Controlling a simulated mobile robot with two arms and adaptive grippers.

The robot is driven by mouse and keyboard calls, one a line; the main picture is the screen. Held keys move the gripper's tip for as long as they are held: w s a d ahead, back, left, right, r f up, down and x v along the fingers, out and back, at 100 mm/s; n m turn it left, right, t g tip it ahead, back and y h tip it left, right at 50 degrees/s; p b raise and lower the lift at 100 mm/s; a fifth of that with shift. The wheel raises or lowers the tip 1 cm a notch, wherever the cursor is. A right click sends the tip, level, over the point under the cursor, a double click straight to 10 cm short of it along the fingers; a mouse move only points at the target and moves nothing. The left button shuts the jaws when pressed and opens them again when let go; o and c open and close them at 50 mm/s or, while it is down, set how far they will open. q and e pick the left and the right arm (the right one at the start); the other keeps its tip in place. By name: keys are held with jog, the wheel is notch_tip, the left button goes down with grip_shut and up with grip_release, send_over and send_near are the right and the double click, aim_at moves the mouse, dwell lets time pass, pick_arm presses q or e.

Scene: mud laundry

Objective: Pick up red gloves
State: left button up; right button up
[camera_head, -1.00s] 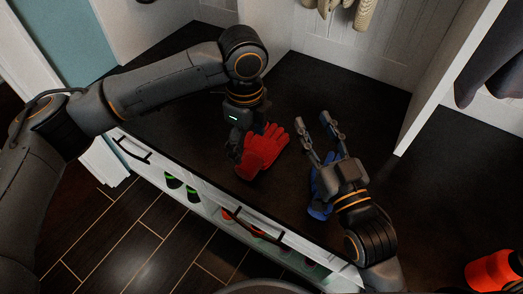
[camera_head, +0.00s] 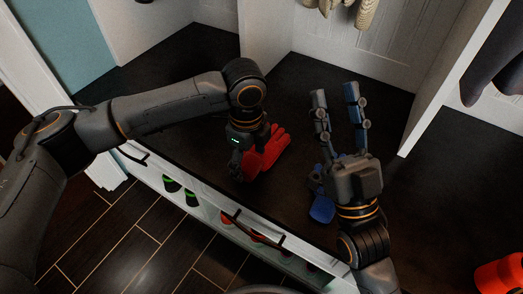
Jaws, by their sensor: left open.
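The red gloves (camera_head: 265,155) lie on the dark bench top near its front edge, partly hidden by my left gripper. My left gripper (camera_head: 237,168) points down at their left side and is open. Its fingers are dark and partly hidden, and I cannot tell whether they touch the gloves. My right gripper (camera_head: 338,102) is open and empty, to the right of the red gloves, with its two fingers spread and pointing away toward the back wall.
Blue gloves (camera_head: 321,208) lie on the bench beside and partly under my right gripper. A white upright panel (camera_head: 445,75) stands at the right. Shoes (camera_head: 228,218) sit in the shelf under the front edge. An orange object (camera_head: 500,275) is at lower right.

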pick_arm(q)
jog(key=c, duration=1.2)
jog(key=shift+c, duration=0.3)
jog(key=shift+r, duration=0.15)
